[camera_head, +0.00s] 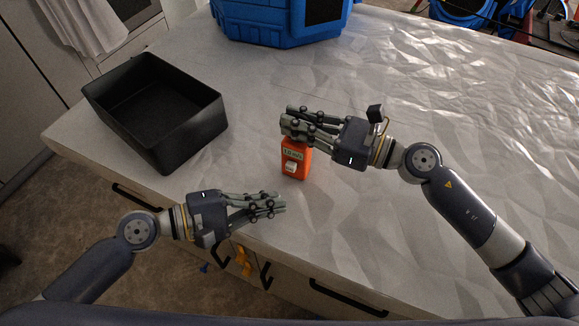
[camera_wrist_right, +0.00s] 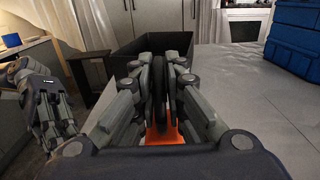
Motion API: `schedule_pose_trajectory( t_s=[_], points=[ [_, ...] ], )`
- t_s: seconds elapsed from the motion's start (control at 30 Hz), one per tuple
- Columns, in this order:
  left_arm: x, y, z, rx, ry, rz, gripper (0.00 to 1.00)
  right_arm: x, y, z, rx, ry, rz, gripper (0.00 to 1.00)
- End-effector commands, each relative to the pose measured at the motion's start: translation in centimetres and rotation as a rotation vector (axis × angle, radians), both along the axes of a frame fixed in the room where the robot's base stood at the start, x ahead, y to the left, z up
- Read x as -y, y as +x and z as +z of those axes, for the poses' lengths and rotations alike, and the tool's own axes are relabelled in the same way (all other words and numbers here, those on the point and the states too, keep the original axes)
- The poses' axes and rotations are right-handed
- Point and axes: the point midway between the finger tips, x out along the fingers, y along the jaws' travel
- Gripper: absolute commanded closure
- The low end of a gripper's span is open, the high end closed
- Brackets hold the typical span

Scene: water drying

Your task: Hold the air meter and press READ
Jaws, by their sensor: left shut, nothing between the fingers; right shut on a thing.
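The air meter (camera_head: 296,165) is a small orange box with a pale display and a light button area on its front face. It stands upright on the covered table near its front edge. My right gripper (camera_head: 290,124) is shut on the upper part of the meter, and its fingers hide the top. In the right wrist view, a strip of the orange meter (camera_wrist_right: 163,134) shows below the closed fingers (camera_wrist_right: 163,75). My left gripper (camera_head: 278,203) is shut and empty, just below and left of the meter, apart from it. It also shows at the left of the wrist view (camera_wrist_right: 38,95).
An empty black bin (camera_head: 190,130) stands at the left of the table (camera_head: 430,75). A blue case (camera_head: 275,28) stands at the back. The crinkled sheet to the right is mostly clear. Drawers with dark handles (camera_head: 345,298) are below the front edge.

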Motion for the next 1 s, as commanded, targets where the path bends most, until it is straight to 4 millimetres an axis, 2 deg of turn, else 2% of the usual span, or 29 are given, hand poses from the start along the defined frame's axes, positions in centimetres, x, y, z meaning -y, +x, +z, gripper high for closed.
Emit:
schedule_pose_trajectory(
  t_s=[0.3, 0.33, 0.43, 0.8, 1.0],
  points=[
    [0.0, 0.0, 0.0, 0.000, 0.000, 0.000, 1.00, 0.0, 0.0, 0.0, 0.001, -0.001, -0.001, 1.00],
    [0.0, 0.0, 0.0, 0.000, 0.000, 0.000, 1.00, 0.0, 0.0, 0.0, 0.001, -0.001, -0.001, 0.86],
    [0.0, 0.0, 0.0, 0.000, 0.000, 0.000, 1.00, 0.0, 0.0, 0.0, 0.001, -0.001, -0.001, 0.65],
    [0.0, 0.0, 0.0, 0.000, 0.000, 0.000, 1.00, 0.2, -0.1, 0.0, 0.000, -0.001, -0.001, 0.65],
    [0.0, 0.0, 0.0, 0.000, 0.000, 0.000, 1.00, 2.4, -1.0, -0.2, -0.002, -0.003, -0.003, 0.65]
  ],
)
